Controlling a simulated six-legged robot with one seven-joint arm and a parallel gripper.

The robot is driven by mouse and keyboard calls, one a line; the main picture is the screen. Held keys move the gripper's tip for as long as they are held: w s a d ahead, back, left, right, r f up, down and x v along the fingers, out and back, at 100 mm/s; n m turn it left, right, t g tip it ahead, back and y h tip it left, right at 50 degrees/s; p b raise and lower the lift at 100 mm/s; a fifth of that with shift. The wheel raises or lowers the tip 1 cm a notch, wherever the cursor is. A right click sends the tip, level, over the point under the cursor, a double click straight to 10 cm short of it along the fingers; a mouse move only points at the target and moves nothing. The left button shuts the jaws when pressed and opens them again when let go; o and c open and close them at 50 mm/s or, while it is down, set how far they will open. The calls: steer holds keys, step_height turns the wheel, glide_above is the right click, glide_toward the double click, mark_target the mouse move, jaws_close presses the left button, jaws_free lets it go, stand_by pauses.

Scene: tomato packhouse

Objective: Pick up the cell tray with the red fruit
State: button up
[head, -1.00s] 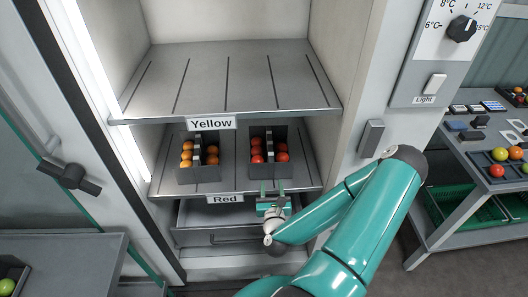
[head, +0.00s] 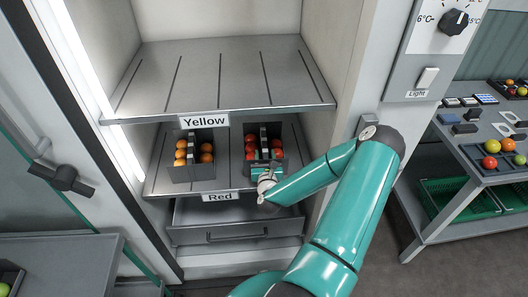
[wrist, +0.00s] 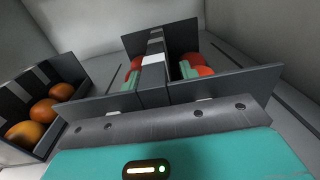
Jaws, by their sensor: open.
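The dark cell tray with red fruit (head: 264,137) stands on the lower cabinet shelf, right of the orange-fruit tray. It has a raised middle divider with red fruit on both sides. My gripper (head: 264,164) is at the tray's front, reaching over its front edge. In the wrist view the tray (wrist: 235,84) is straight ahead, and the open green-tipped fingers (wrist: 161,73) lie on either side of the divider. Whether they touch it, I cannot tell. My gripper hides part of the tray's front in the head view.
A similar tray of orange fruit (head: 191,173) stands close on the left. The shelf above, labelled Yellow (head: 204,122), is empty. The lower shelf's label reads Red (head: 220,197). A drawer (head: 235,234) lies below. A table (head: 462,143) with fruit stands at the right.

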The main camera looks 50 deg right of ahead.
steer(key=shift+w+d, duration=0.3)
steer(key=shift+d, duration=0.05)
jaws_close()
steer(key=shift+r, duration=0.15)
